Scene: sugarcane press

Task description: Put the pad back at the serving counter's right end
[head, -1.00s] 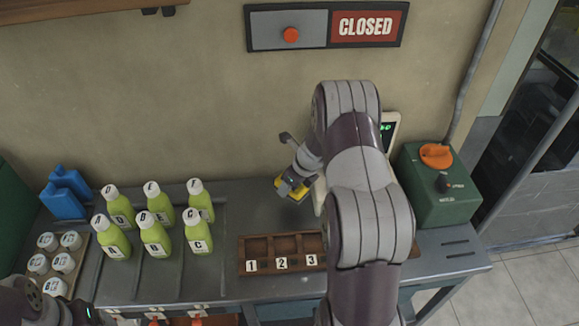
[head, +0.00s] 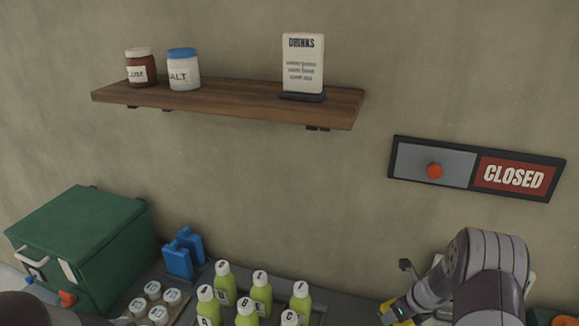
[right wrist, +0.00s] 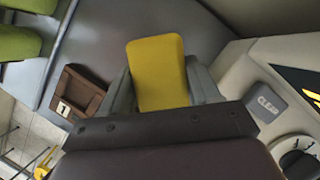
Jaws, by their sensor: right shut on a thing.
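The pad is a yellow rectangular block (right wrist: 158,72), held between the fingers of my right gripper (right wrist: 160,92) in the right wrist view. In the head view a bit of the yellow pad (head: 389,308) shows at my right gripper (head: 400,312), low and right of centre. The grey serving counter (head: 345,308) shows only as a strip along the bottom of the head view. Its right end is out of the head view. My left gripper is not in view; only a dark piece of my left arm shows at the bottom left.
Several green bottles (head: 262,290) and white-lidded cups (head: 155,290) stand on the counter, with blue blocks (head: 180,255) and a green cooler (head: 85,245) at left. A shelf (head: 225,100) and a CLOSED sign (head: 475,170) are on the wall. A numbered wooden tray (right wrist: 75,92) lies beside my right gripper.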

